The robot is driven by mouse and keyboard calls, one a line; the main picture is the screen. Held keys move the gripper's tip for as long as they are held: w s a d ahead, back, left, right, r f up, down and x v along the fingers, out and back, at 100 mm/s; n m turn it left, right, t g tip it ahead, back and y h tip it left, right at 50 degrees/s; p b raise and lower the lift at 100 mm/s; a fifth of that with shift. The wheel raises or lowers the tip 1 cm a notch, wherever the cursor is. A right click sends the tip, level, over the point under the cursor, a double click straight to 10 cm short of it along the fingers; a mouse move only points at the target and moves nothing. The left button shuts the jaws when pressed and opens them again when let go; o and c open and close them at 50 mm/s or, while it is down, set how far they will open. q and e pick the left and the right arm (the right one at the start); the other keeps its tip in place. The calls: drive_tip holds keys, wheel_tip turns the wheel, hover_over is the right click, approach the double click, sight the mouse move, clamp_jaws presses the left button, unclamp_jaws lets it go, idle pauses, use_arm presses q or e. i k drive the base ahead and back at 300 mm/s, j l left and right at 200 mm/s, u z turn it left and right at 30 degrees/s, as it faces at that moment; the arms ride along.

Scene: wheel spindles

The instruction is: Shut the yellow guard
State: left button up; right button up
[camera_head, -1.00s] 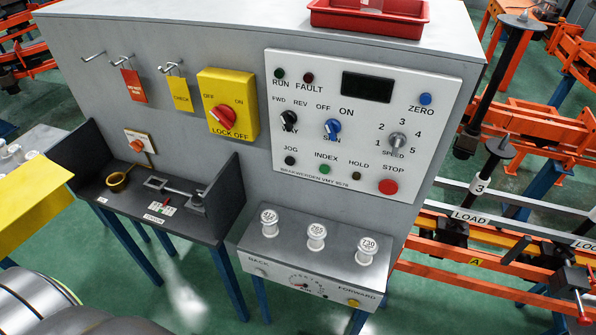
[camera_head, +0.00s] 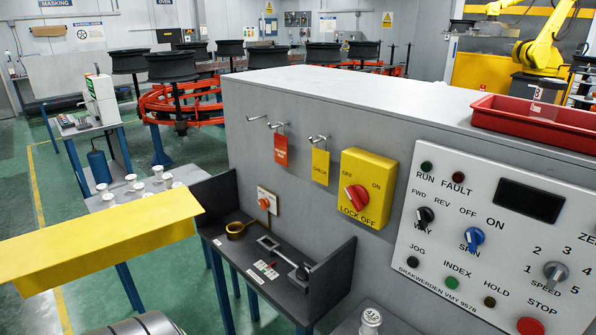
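A yellow panel (camera_head: 95,240), which looks like the guard, juts in from the left edge. It is a long flat sheet with a bent-down front lip and a free right end, beside the dark tray. Its left end is outside the picture, so its hinge and how far it is open cannot be told. Neither of my grippers shows. A rounded metal shape at the bottom edge is too cut off to identify.
A grey cabinet (camera_head: 270,170) carries a yellow lock-off switch (camera_head: 367,190) and a white control panel (camera_head: 480,240). A dark tray (camera_head: 331,281) holds small tools. A side table with white-topped pieces (camera_head: 130,181) stands behind the yellow panel. Green floor is open at the left.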

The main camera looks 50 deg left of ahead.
sight(40, 261)
drive_tip(key=k+j, duration=0.3)
drive_tip(key=j, duration=0.2)
drive_tip(key=k+j+z, duration=0.1)
drive_tip(key=k+j, duration=0.25)
drive_tip(key=j, duration=0.15)
drive_tip(key=k+j, duration=0.3)
drive_tip(key=j, duration=0.2)
drive_tip(key=k+j+z, duration=0.15)
drive_tip(key=k+j, duration=0.3)
drive_tip(key=j, duration=0.3)
drive_tip(key=k+j+z, duration=0.15)
drive_tip(key=k+j, duration=0.3)
drive_tip(key=j, duration=0.2)
drive_tip(key=k+j+z, duration=0.15)
drive_tip(key=k+j, duration=0.35)
drive_tip(key=j, duration=0.15)
drive_tip(key=j+z, duration=0.3)
drive_tip(key=j, duration=2.15)
drive_tip(key=i+j, duration=0.1)
drive_tip(key=j, duration=0.35)
